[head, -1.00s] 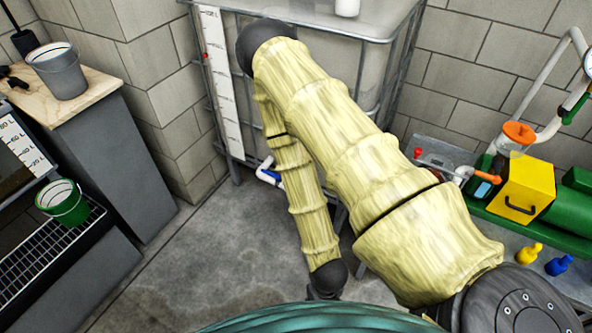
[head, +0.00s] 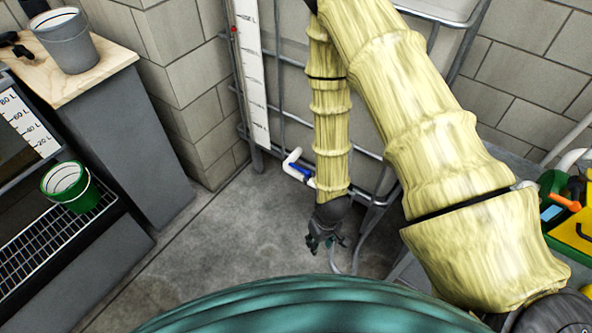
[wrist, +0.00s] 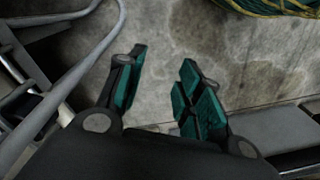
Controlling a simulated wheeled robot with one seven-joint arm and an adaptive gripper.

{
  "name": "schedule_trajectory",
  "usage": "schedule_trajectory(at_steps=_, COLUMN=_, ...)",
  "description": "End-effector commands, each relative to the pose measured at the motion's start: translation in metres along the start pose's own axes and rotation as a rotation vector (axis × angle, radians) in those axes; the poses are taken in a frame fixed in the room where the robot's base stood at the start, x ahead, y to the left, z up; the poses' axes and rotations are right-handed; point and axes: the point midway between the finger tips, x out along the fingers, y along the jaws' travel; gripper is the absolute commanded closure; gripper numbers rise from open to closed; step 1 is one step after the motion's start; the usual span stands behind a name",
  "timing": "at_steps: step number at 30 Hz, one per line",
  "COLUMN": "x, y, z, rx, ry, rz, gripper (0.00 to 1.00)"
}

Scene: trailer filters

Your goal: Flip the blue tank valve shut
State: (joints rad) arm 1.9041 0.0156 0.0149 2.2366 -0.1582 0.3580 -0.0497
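The blue tank valve (head: 297,171) sits on a white pipe low on the front of the caged tank (head: 287,38) in the head view. The visible part of its blue handle slants along the pipe; my arm hides what lies just right of it. My gripper (head: 327,246) hangs pointing down, in front of and below the valve, a little to its right and apart from it. In the wrist view my gripper (wrist: 162,75) has its teal-padded fingers spread with nothing between them, over bare floor. The valve does not show in the wrist view.
A grey hose (head: 362,235) and cage bars run close by my gripper on the right. A bench with a grey bucket (head: 66,42) and a rack with a green bucket (head: 70,187) stand left. Green and yellow equipment (head: 578,235) is at right. The floor (head: 215,245) between is clear.

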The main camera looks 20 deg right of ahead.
Motion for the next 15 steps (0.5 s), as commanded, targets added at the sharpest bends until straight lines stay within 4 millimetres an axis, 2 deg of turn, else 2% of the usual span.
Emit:
schedule_trajectory(at_steps=1, x=0.017, y=0.005, z=-0.036, rx=-0.046, ry=0.015, rz=0.003, gripper=0.64)
schedule_trajectory(at_steps=5, x=0.019, y=0.017, z=-0.113, rx=-0.171, ry=0.020, rz=0.025, gripper=0.64)
schedule_trajectory(at_steps=9, x=0.004, y=0.033, z=-0.191, rx=-0.297, ry=0.020, rz=0.082, gripper=0.64)
schedule_trajectory(at_steps=12, x=-0.016, y=0.045, z=-0.237, rx=-0.368, ry=0.016, rz=0.133, gripper=0.64)
schedule_trajectory(at_steps=15, x=-0.038, y=0.055, z=-0.273, rx=-0.422, ry=0.010, rz=0.183, gripper=0.64)
